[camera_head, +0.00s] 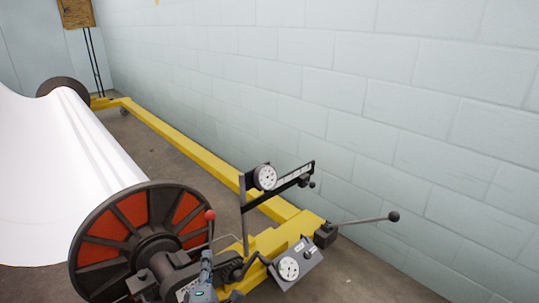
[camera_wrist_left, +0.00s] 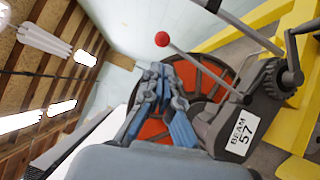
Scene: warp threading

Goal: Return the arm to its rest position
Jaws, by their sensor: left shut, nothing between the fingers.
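My left gripper (camera_head: 207,256) is at the bottom of the head view, in front of the right edge of the beam's black and red flange (camera_head: 186,209). In the left wrist view its two fingers (camera_wrist_left: 160,70) are together and empty, with the flange behind them. A lever with a red knob (camera_head: 210,215) stands just above the gripper in the head view; the knob also shows in the left wrist view (camera_wrist_left: 162,39), apart from the fingers. My right gripper is in neither view.
A yellow frame (camera_head: 180,140) runs along the block wall. It carries dials (camera_head: 265,177) and a lever with a black knob (camera_head: 393,217). White warp sheet (camera_head: 60,160) covers the left. A "BEAM 57" label (camera_wrist_left: 241,133) is close to the wrist. Bare floor (camera_head: 370,280) lies at lower right.

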